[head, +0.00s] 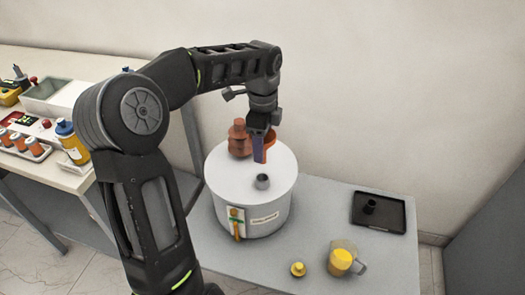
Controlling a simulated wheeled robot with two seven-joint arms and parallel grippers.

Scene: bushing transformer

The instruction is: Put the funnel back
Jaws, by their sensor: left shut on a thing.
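My left gripper (260,152) points down over the white transformer drum (225,180), behind its grey open neck (262,182). It is shut on an orange thing that looks like the funnel (270,138). Only part of the funnel shows beside the fingers, so its tilt and lower end are hidden. The funnel is apart from the neck in the picture. A brown ribbed bushing (238,140) stands on the drum just left of the gripper. My right gripper is not in view.
A black tray (391,223) with a small dark part (369,206) lies at right. A jug with yellow contents (341,260) and a yellow cap (297,270) stand at the front. The left bench holds bottles and a bin. The grey table is clear between jug and tray.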

